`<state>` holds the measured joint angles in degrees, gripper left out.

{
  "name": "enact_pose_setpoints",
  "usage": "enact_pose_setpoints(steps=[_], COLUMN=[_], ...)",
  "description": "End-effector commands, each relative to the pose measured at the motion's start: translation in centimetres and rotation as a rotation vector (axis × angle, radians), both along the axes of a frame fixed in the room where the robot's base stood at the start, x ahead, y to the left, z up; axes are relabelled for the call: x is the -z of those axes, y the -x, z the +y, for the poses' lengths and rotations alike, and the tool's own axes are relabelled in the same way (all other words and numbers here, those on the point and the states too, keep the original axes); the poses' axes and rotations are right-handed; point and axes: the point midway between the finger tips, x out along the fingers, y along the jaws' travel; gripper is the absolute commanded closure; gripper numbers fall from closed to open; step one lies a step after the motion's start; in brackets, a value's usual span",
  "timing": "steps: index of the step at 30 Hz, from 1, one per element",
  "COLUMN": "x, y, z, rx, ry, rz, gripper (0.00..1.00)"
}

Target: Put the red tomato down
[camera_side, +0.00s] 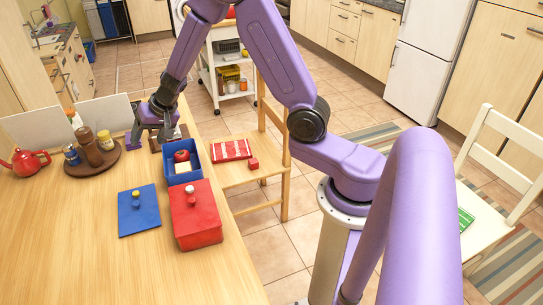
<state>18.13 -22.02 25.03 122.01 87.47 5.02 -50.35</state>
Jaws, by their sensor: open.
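The red tomato (181,156) lies in the open blue box (184,178) on the wooden table, beside a pale yellow-white item (183,168) in the same box. My gripper (155,137) is open, above and to the left of the blue box, apart from the tomato. Its fingers are small and dark in this view, and I see nothing held between them.
A red lidded box (196,220) and a flat blue lid (139,211) lie in front of the blue box. A round brown tray (78,170) with jars and a red teapot (25,161) stand left.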

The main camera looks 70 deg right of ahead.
Motion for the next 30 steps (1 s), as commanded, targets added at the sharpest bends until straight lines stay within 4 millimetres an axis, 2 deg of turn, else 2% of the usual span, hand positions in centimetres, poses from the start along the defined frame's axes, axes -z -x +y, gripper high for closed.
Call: enact_pose_setpoints(steps=[1,4,6,10,12,15,20,24,27,30], x=[-1.1,-2.7,-3.6,-5.1,-5.7,-6.3,-6.9,-7.2,-7.3,-7.4], y=[0.9,3.4,5.8,11.1,14.2,18.9,26.1,31.6,34.6,36.6], z=[2.3,6.4,9.0,12.6,13.9,14.9,14.5,12.4,10.2,8.1], rx=[-0.091,-0.269,-0.395,-0.621,-0.739,-0.902,-1.142,-1.324,-1.432,-1.511], ry=[-0.015,-0.040,-0.054,-0.063,-0.055,-0.029,0.053,0.169,0.274,0.379], rz=[-0.012,-0.016,-0.008,0.024,0.049,0.092,0.168,0.229,0.262,0.281], gripper=[0.31,0.31,0.31,0.31,0.31,0.31,0.31,0.31,0.31,0.31])
